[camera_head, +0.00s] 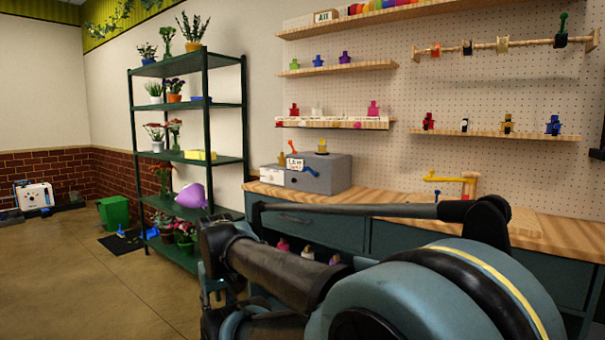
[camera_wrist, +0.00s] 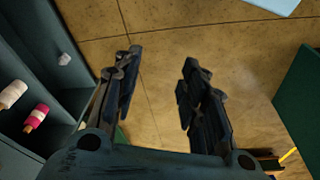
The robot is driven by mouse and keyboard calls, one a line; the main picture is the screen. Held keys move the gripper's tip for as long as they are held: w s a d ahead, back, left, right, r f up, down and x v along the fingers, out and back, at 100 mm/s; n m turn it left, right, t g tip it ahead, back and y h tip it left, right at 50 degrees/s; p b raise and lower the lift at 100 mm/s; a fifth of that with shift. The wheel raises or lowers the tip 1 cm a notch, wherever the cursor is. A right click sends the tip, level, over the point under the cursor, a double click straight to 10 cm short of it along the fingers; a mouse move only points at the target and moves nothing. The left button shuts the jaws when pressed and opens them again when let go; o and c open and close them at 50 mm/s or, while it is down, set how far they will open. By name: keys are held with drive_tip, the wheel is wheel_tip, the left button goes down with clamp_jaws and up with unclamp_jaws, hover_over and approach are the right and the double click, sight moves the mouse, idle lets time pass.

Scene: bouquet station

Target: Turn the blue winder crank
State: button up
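A small blue figure-like piece (camera_head: 553,125) stands at the right end of the lower right wall shelf; I cannot tell whether it is the blue winder or has a crank. A yellow arm with a red handle (camera_head: 440,178) stands on the workbench below it. My gripper (camera_wrist: 162,58) is open and empty in the wrist view, its two dark fingers apart above bare floor. In the head view my arm crosses the lower middle, in front of the workbench, and the gripper end is hard to make out. No blue crank shows in the wrist view.
The wooden workbench (camera_head: 388,205) runs along the right wall. A green plant rack (camera_head: 190,106) stands left of it. A green bin (camera_head: 114,212) stands on the floor. White (camera_wrist: 12,94) and pink (camera_wrist: 36,117) rolls lie in a cabinet. The floor at left is mostly clear.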

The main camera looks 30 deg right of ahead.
drive_tip(key=w+d+r+m+t+h, duration=0.1)
drive_tip(key=w+d+r+m+h, duration=0.2)
drive_tip(key=w+d+r+h, duration=0.5)
drive_tip(key=w+d+r+m+t+h, duration=0.15)
drive_tip(key=w+d+r, duration=0.45)
drive_tip(key=w+d, duration=0.65)
drive_tip(key=m+t+h, duration=0.2)
drive_tip(key=h, duration=0.5)
approach(304, 170)
drive_tip(key=x, duration=1)
drive_tip(key=shift+w+d, duration=0.2)
drive_tip(key=shift+d, duration=0.05)
drive_tip(key=c, duration=0.8)
drive_tip(key=shift+a+f+n, duration=0.1)
drive_tip(key=shift+n, duration=0.15)
drive_tip(key=shift+c, duration=0.5)
